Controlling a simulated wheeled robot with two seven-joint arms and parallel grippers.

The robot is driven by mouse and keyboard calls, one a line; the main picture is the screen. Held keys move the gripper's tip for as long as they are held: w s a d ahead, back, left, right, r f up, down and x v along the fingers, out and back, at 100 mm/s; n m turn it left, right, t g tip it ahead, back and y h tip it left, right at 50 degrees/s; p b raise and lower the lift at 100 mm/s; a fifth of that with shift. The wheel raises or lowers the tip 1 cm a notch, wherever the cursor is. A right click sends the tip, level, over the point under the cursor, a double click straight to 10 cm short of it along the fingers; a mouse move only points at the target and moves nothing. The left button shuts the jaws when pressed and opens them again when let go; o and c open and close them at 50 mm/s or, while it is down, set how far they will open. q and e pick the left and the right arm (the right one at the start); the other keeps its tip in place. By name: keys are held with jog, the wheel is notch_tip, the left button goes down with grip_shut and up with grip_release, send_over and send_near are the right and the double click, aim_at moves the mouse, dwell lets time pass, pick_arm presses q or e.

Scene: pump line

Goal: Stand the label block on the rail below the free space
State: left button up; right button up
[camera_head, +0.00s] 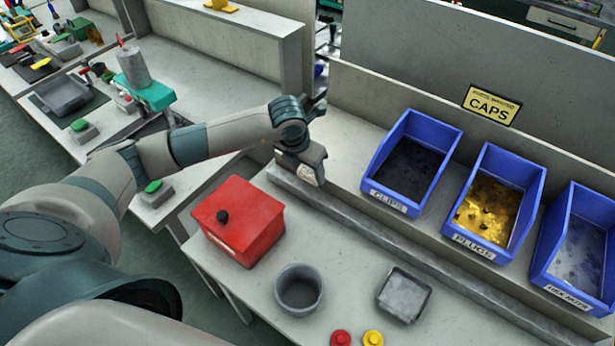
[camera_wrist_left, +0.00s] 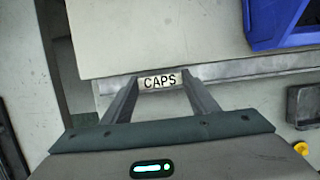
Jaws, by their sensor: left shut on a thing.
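My left gripper (camera_head: 308,180) is shut on a small white label block (camera_wrist_left: 160,81) that reads CAPS in the left wrist view. The block sits between the two fingertips, with its lettering upright in that view. The gripper is over the left end of the grey rail (camera_head: 390,240), which runs along the front of the bin shelf; the rail also shows in the wrist view (camera_wrist_left: 245,67). I cannot tell whether the block touches the rail. The free space (camera_head: 348,150) is the bare shelf left of the clips bin (camera_head: 398,200). My right gripper is not in view.
The plugs bin (camera_head: 470,240) and hex nuts bin (camera_head: 568,295) stand right of the clips bin. A yellow CAPS sign (camera_head: 491,105) is behind them. A red box (camera_head: 238,220), grey cup (camera_head: 300,290) and small tray (camera_head: 404,295) are on the bench in front.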

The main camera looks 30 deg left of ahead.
aim_at(307, 178)
pick_arm(q)
jog(key=shift+f+p, duration=0.8)
jog(key=shift+f, duration=1.05)
jog(key=shift+f, duration=0.15)
jog(key=o, duration=1.1)
